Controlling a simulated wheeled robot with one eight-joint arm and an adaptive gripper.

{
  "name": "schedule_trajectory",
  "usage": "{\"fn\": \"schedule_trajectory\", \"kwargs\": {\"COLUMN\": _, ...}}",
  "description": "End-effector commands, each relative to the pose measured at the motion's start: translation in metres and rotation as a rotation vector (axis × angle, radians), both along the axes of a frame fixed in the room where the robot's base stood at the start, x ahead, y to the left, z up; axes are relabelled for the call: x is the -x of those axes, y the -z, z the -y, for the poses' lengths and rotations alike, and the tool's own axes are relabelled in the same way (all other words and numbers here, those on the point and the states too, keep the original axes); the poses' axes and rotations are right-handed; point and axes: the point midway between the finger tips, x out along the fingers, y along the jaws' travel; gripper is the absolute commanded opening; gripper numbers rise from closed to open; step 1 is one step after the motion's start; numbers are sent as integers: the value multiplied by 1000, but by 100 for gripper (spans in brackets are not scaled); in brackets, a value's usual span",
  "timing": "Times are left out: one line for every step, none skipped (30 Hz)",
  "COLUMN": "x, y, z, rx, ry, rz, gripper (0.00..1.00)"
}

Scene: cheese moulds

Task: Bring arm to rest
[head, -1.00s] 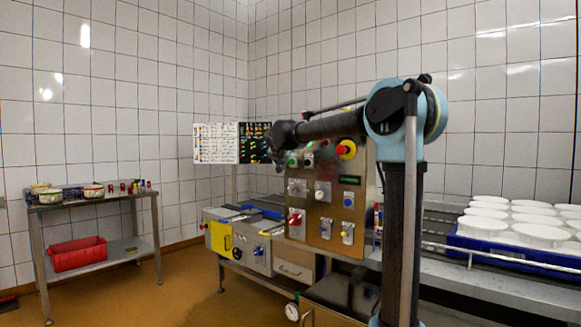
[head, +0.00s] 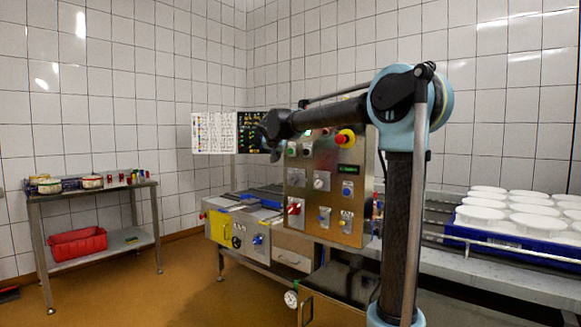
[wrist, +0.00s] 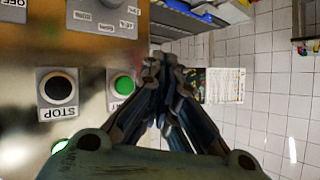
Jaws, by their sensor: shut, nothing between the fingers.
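My gripper (head: 268,133) is at the end of my raised, bent arm, near the upper left edge of a steel control panel (head: 325,218) in the head view. In the wrist view its two dark fingers (wrist: 163,62) are closed together at the tips, with nothing between them. A green button (wrist: 122,85) and a black button marked STOP (wrist: 57,88) show left of the fingers. I cannot tell the exact gap between fingers and panel.
A red emergency button (head: 345,138) juts from the panel. A conveyor with white round moulds (head: 485,214) in a blue tray (head: 470,238) stands at right. A steel table (head: 120,188) with a red bin (head: 78,243) stands at left. Floor between is clear.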

Motion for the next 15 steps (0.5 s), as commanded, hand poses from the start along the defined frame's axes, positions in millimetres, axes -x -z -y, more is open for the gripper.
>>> {"fn": "schedule_trajectory", "kwargs": {"x": 3, "y": 2, "z": 6, "rx": 5, "ry": 4, "rz": -6, "gripper": 0}}
{"fn": "schedule_trajectory", "kwargs": {"x": 6, "y": 4, "z": 11, "rx": 8, "ry": 9, "rz": -12, "gripper": 0}}
{"fn": "schedule_trajectory", "kwargs": {"x": 11, "y": 8, "z": 21, "rx": 15, "ry": 16, "rz": -24, "gripper": 0}}
{"fn": "schedule_trajectory", "kwargs": {"x": 16, "y": 12, "z": 30, "rx": 24, "ry": 21, "rz": -34, "gripper": 0}}
{"fn": "schedule_trajectory", "kwargs": {"x": 22, "y": 16, "z": 40, "rx": 32, "ry": 28, "rz": -46, "gripper": 0}}
{"fn": "schedule_trajectory", "kwargs": {"x": 31, "y": 23, "z": 55, "rx": 45, "ry": 37, "rz": -68, "gripper": 0}}
{"fn": "schedule_trajectory", "kwargs": {"x": 39, "y": 29, "z": 67, "rx": 55, "ry": 43, "rz": -84, "gripper": 0}}
{"fn": "schedule_trajectory", "kwargs": {"x": 48, "y": 36, "z": 79, "rx": 66, "ry": 50, "rz": -103, "gripper": 0}}
{"fn": "schedule_trajectory", "kwargs": {"x": 61, "y": 46, "z": 95, "rx": 80, "ry": 57, "rz": -129, "gripper": 0}}
{"fn": "schedule_trajectory", "kwargs": {"x": 70, "y": 53, "z": 107, "rx": 91, "ry": 64, "rz": -149, "gripper": 0}}
{"fn": "schedule_trajectory", "kwargs": {"x": 80, "y": 60, "z": 118, "rx": 99, "ry": 67, "rz": -170, "gripper": 0}}
{"fn": "schedule_trajectory", "kwargs": {"x": 94, "y": 70, "z": 133, "rx": 112, "ry": 73, "rz": -197, "gripper": 0}}
{"fn": "schedule_trajectory", "kwargs": {"x": 104, "y": 77, "z": 143, "rx": 121, "ry": 75, "rz": -217, "gripper": 0}}
{"fn": "schedule_trajectory", "kwargs": {"x": 115, "y": 85, "z": 153, "rx": 129, "ry": 77, "rz": -238, "gripper": 0}}
{"fn": "schedule_trajectory", "kwargs": {"x": 129, "y": 96, "z": 166, "rx": 141, "ry": 80, "rz": -265, "gripper": 0}}
